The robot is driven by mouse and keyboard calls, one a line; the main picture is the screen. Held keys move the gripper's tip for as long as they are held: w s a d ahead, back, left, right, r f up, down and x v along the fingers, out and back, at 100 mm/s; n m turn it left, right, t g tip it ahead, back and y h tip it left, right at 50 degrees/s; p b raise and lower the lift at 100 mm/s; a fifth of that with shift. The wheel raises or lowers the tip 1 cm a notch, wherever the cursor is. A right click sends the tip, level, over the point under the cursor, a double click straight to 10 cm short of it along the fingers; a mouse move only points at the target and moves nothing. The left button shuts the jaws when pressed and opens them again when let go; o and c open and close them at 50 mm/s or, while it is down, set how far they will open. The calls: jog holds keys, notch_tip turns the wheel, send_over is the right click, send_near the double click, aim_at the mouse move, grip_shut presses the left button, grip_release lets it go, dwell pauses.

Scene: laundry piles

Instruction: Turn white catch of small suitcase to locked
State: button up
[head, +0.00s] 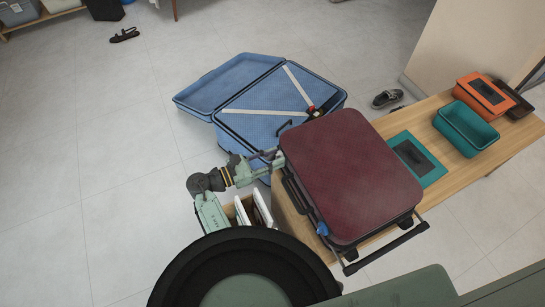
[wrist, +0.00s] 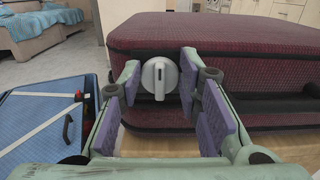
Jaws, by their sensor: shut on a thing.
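The small suitcase (head: 350,170) is dark red and lies flat and closed on a wooden bench. Its side fills much of the wrist view (wrist: 235,50). The white catch (wrist: 160,77) is a round knob on that side, with its grip bar pointing straight down. My gripper (wrist: 160,75) has one purple-padded finger on each side of the catch and is shut on it. In the head view my gripper (head: 270,156) is at the suitcase's upper left corner, and the catch is hidden there.
A large blue suitcase (head: 245,95) stands open on the floor behind my gripper. The wooden bench (head: 460,155) also bears a teal bin (head: 466,122) and an orange bin (head: 486,96). A box with white items (head: 243,212) is below my arm.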

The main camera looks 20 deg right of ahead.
jog(key=c, duration=0.5)
jog(key=shift+c, duration=0.2)
jog(key=shift+m, duration=0.3)
jog(key=shift+s+f+m+b, duration=0.2)
jog(key=shift+m+b, duration=1.25)
jog(key=shift+m, duration=1.4)
jog(key=shift+s+f+m+b, duration=0.15)
jog(key=shift+m+b, duration=1.25)
jog(key=shift+m, duration=1.5)
jog(key=shift+s+f+m+b, duration=0.2)
jog(key=shift+m+b, duration=1.25)
jog(key=shift+m, duration=1.4)
jog(key=o, duration=1)
